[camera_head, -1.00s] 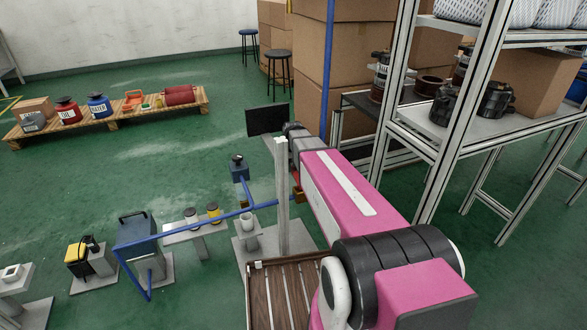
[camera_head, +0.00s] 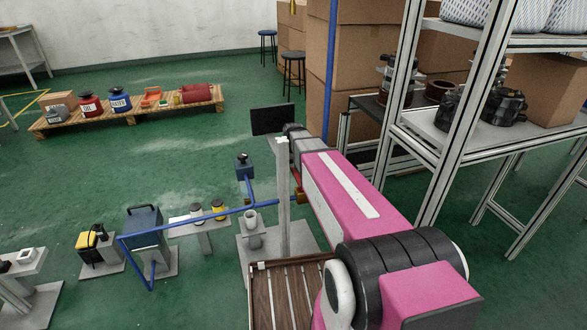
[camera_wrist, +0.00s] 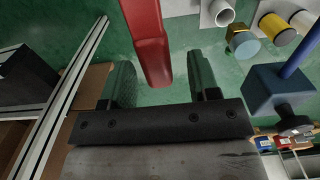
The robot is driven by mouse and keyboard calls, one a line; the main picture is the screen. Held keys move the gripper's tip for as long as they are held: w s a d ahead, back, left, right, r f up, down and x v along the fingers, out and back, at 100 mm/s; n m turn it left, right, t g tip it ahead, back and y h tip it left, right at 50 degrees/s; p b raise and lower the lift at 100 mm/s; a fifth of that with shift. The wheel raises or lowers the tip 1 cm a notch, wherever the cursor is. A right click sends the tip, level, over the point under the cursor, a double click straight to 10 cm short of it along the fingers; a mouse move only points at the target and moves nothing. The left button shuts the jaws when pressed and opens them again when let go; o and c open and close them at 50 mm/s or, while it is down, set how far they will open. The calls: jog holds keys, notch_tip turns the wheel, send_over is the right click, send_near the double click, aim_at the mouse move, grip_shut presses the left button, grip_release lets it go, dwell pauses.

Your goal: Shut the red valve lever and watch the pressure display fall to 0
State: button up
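The red valve lever (camera_wrist: 152,45) shows in the wrist view as a long red bar running down from the top edge, its near end in line with the gap between my fingers. My gripper (camera_wrist: 163,82) is open, with a dark finger on each side of that gap and space beside the lever. I cannot tell how deep the lever sits between them. In the head view a bit of red (camera_head: 296,178) shows by the pipe, beside my arm; my fingers are hidden there. The pressure display is probably the dark panel (camera_head: 272,120); I can read no number on it.
A grey post (camera_head: 283,205) stands close beside my arm. A blue pipe (camera_head: 190,222) runs left from it, with a blue block (camera_head: 244,168) above. A metal shelf frame (camera_head: 440,140) stands close on the right.

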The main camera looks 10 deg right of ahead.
notch_tip(320, 180, up, 11)
dwell(0.8)
jog(key=shift+f, duration=0.15)
